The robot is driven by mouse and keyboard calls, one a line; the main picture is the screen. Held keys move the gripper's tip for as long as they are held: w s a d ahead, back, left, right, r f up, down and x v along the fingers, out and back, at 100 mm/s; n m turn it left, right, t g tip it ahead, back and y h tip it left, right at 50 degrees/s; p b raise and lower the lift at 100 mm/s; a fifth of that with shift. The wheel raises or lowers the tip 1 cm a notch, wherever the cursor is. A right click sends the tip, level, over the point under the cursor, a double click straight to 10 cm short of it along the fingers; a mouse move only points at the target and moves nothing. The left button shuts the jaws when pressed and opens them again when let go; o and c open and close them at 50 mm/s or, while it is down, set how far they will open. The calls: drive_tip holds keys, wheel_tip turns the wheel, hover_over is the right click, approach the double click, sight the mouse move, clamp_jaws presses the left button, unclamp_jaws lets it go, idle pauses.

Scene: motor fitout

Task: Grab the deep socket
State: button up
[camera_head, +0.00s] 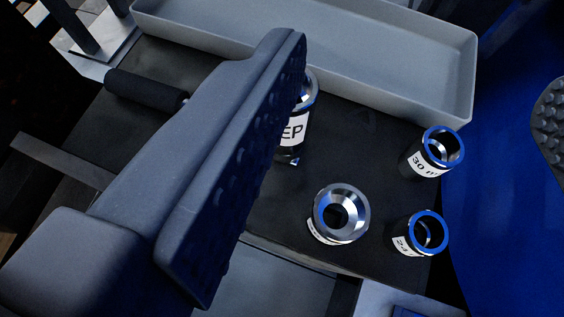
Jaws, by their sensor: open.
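The deep socket (297,128) stands on the dark work surface in the upper middle of the view. It is a shiny metal cylinder with a white label, on which only the letters "EP" show. The left finger of my gripper (420,110) covers its left side. I cannot tell whether finger and socket touch. My gripper is open, with one large ribbed finger across the left and the tip of the other at the right edge. Nothing is held between the fingers.
A socket labelled 30 (432,152), one labelled 24 (420,233) and another wide socket (340,213) stand right of and below the deep socket. A grey tray (455,75) lies behind. A dark cylindrical handle (145,91) lies at upper left.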

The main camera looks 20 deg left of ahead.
drive_tip(key=s+a+f+y+p, duration=0.2)
drive_tip(key=s+a+f, duration=0.15)
drive_tip(key=f, duration=0.55)
drive_tip(key=b+x, duration=0.2)
drive_tip(key=x, duration=0.7)
drive_tip(key=b+x, duration=0.2)
drive_tip(key=x, duration=0.2)
drive_tip(key=shift+w+f, duration=0.2)
drive_tip(key=shift+w, duration=0.35)
drive_tip(key=c, duration=1.2)
drive_tip(key=shift+r, duration=0.1)
drive_tip(key=shift+c, duration=0.2)
